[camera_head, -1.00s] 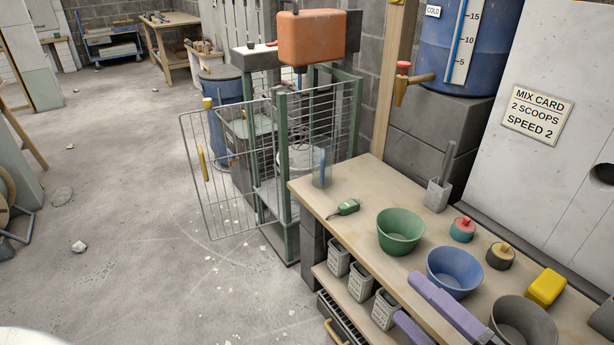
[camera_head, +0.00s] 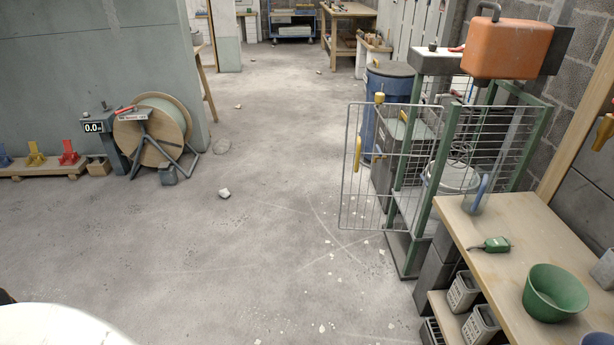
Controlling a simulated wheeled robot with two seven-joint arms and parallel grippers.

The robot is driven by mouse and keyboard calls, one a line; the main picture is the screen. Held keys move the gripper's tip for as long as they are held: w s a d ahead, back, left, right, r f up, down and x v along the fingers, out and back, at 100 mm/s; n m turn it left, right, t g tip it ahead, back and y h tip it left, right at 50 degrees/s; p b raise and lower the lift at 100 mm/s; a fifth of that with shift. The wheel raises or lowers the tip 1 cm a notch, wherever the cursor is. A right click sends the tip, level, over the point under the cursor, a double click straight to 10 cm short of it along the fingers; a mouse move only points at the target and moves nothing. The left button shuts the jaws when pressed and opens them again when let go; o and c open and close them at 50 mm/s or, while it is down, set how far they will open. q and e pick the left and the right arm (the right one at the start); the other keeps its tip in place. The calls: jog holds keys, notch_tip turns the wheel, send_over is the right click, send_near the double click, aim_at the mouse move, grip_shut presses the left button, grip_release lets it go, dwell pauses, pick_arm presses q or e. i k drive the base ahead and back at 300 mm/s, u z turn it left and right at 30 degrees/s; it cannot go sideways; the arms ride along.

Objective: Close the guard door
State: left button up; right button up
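The guard door (camera_head: 383,168) is a grey wire-mesh panel in the right half of the view, with a yellow handle (camera_head: 357,154) on its left part. It stands swung open, out to the left of the green-framed mixer cage (camera_head: 424,200). An orange motor housing (camera_head: 507,48) sits on top of the cage, and a pale bucket (camera_head: 452,178) shows inside it through the bars. Neither of my grippers is in view.
A workbench (camera_head: 510,225) with a green bowl (camera_head: 556,292) stands at the front right. A cable reel (camera_head: 152,130) stands at the left by a wall. The concrete floor between is mostly open, with a stone (camera_head: 224,193) and small debris.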

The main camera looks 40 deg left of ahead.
aim_at(379, 97)
jog(key=u, duration=2.45)
jog(key=k, duration=1.3)
jog(key=z, duration=1.35)
jog(key=i, duration=1.05)
